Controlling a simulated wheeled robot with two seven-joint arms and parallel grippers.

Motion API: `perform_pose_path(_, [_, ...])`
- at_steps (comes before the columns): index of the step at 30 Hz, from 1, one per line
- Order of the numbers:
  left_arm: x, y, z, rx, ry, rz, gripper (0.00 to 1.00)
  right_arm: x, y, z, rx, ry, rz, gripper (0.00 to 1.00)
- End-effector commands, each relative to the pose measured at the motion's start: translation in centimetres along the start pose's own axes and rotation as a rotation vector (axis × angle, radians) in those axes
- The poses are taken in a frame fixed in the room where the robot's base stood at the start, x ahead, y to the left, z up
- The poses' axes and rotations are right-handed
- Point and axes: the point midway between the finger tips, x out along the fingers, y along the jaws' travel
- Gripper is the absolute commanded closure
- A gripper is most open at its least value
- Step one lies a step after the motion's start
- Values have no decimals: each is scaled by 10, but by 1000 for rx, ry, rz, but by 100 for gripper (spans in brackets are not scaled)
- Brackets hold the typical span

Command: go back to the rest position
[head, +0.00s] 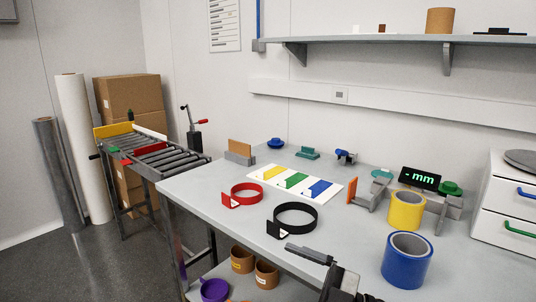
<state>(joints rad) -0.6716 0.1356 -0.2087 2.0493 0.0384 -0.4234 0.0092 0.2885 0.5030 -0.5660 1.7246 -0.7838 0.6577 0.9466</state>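My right gripper (309,254) shows at the bottom centre, its dark body entering from the lower edge right of centre. It is over the front edge of the grey workbench (205,187), just below a black ring (295,228) with a tab. I see no object in it, but its finger gap cannot be made out. My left gripper is not in view.
A red ring (246,199), a white board (295,183) with coloured strips, a yellow roll (407,222) and a blue roll (407,270) are on the bench. White drawers (495,215) stand at right. A roller conveyor (155,152) is at left. Open floor lies front left.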

Motion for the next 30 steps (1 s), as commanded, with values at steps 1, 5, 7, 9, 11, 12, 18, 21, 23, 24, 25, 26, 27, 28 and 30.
perform_pose_path(1, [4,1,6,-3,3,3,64,-8,-10,12,62,-6,152,0])
perform_pose_path(5, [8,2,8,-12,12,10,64,-48,-25,48,207,-156,502,0])
perform_pose_path(7, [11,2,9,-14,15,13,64,-79,-45,75,306,-297,646,0])
perform_pose_path(9, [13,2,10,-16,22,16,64,-112,-75,100,411,-460,746,0])
perform_pose_path(11, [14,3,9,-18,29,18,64,-137,-102,115,493,-588,790,0])
perform_pose_path(12, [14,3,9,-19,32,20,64,-151,-121,122,544,-663,804,0])
perform_pose_path(18, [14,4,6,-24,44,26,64,-193,-188,135,713,-899,795,0])
perform_pose_path(21, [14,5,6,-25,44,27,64,-199,-200,135,744,-939,783,0])
perform_pose_path(23, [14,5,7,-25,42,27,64,-200,-202,134,750,-946,781,0])
perform_pose_path(24, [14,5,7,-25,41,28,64,-200,-202,134,751,-947,780,0])
perform_pose_path(25, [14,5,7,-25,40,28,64,-200,-202,134,750,-947,780,0])
perform_pose_path(26, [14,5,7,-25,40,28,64,-200,-202,134,750,-947,779,0])
perform_pose_path(27, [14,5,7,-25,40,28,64,-200,-202,134,749,-946,780,0])
perform_pose_path(28, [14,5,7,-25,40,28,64,-200,-202,134,749,-946,779,0])
perform_pose_path(30, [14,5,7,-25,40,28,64,-200,-202,135,749,-946,779,0])
